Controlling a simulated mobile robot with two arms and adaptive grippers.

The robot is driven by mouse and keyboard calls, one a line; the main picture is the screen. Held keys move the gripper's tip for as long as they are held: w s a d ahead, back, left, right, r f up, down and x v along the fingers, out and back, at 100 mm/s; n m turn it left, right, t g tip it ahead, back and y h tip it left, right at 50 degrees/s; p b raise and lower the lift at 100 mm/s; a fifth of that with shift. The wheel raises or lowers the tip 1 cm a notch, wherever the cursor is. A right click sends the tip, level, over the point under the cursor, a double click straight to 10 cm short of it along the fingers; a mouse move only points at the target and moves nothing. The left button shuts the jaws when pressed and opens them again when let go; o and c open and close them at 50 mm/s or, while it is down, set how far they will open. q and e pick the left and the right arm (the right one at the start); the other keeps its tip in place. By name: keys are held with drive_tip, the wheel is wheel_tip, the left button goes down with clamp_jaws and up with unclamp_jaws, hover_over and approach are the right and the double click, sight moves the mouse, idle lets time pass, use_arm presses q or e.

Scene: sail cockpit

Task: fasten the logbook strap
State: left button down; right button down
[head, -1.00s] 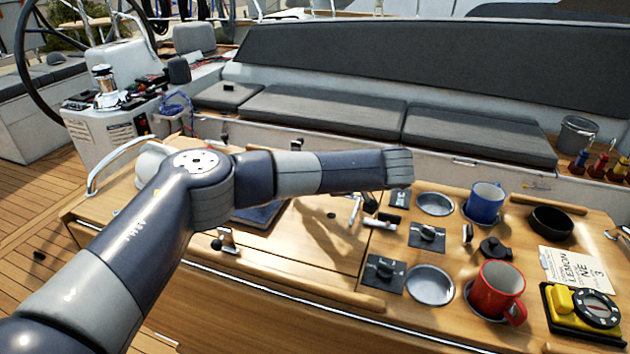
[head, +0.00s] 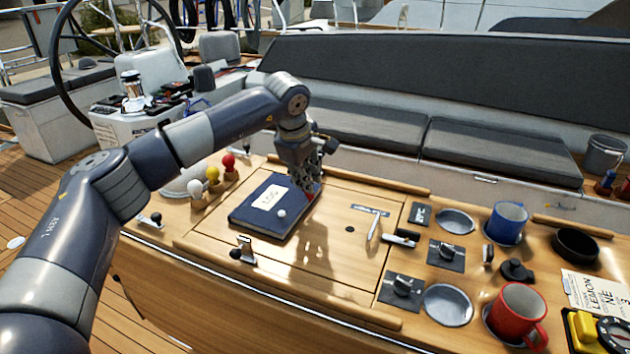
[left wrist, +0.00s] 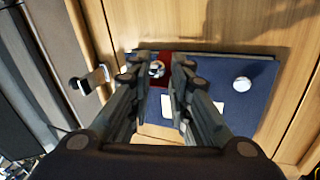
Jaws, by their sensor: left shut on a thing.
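The logbook (head: 258,221) is dark blue with a pale LOG label (head: 270,197) and lies flat and closed on the wooden cockpit table. A small white round knob (head: 282,213) sits on its cover; it also shows in the left wrist view (left wrist: 242,84). My left gripper (head: 307,188) points down at the book's right edge. In the left wrist view its fingers (left wrist: 158,68) are shut on the red strap (left wrist: 159,57), with a small shiny round piece between the tips. Only a bit of red strap (head: 310,196) shows in the head view; the fingers hide the rest. My right gripper is not in view.
Red, yellow and white knobs (head: 213,174) stand left of the book. A latch (head: 242,250) is at the front edge. Switches, a blue mug (head: 506,223) and a red mug (head: 517,315) stand to the right. The wooden panel (head: 310,262) in front is mostly clear.

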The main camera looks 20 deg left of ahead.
use_arm(q)
drive_tip(key=a+h, duration=0.2)
drive_tip(key=shift+a+f+n+h, duration=0.1)
drive_tip(key=shift+f+n+h, duration=0.2)
drive_tip(key=shift+h, duration=0.1)
drive_tip(key=h, duration=0.1)
drive_tip(key=a+f+h+b, duration=0.1)
drive_tip(key=shift+w+a+h, duration=0.1)
drive_tip(key=shift+a+h, duration=0.2)
drive_tip(key=shift+a+f+n+h+b, duration=0.2)
drive_tip(key=shift+a+f+h+b, duration=0.1)
drive_tip(key=shift+h+b, duration=0.3)
drive_tip(key=shift+a+f+n+h+b, duration=0.2)
drive_tip(key=shift+a+h+b, duration=0.05)
drive_tip(key=shift+h+b, duration=0.35)
drive_tip(key=shift+a+f+n+h+b, duration=0.3)
drive_tip(key=shift+a+f+h+b, duration=0.25)
drive_tip(key=shift+h+b, duration=0.55)
drive_tip(key=c, duration=1.5)
unclamp_jaws()
drive_tip(key=shift+c, duration=0.2)
drive_tip(key=shift+r, duration=0.1)
